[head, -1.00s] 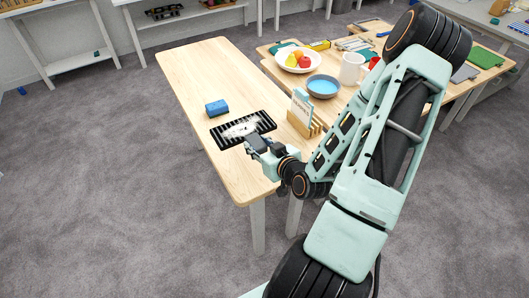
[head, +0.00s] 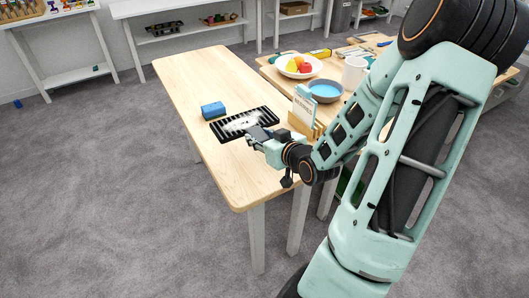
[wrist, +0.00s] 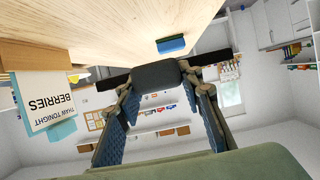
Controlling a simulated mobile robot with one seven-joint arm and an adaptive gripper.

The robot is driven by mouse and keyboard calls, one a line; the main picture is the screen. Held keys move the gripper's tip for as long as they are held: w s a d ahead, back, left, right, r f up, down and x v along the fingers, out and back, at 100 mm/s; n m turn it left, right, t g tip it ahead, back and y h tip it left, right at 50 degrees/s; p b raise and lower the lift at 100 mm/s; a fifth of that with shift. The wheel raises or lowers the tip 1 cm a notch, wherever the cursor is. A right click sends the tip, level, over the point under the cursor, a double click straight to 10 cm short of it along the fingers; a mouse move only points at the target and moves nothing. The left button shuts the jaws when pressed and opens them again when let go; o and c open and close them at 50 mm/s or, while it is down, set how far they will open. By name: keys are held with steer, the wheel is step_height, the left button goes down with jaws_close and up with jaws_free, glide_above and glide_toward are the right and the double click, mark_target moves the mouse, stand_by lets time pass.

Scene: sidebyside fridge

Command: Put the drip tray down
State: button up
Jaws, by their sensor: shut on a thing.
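The drip tray (head: 230,131) is a flat black slatted rectangle with a white patch across its middle. My gripper (head: 257,135) is shut on its near right side. In the wrist view the tray (wrist: 110,83) shows edge-on as a dark bar, with a thick black part between the fingertips of my gripper (wrist: 163,88). The tray is over the wooden table (head: 215,170), roughly level.
A blue sponge (head: 213,110) sits just beyond the tray. A wooden rack with a berries card (head: 304,102) stands right of it, close to my arm. The table's near end is bare.

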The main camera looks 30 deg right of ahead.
steer(key=w+d+f, duration=0.1)
steer(key=f, duration=0.1)
steer(key=w+d+f, duration=0.1)
steer(key=w+f, duration=0.1)
steer(key=w+d+f+b, duration=0.1)
steer(key=f, duration=0.1)
steer(key=shift+w+d+f, duration=0.15)
steer(key=shift+d, duration=0.25)
steer(key=shift+f, duration=1.45)
steer(key=shift+f, duration=0.1)
steer(key=shift+f+b, duration=0.15)
steer(key=shift+b, duration=0.3)
steer(key=o, duration=1.3)
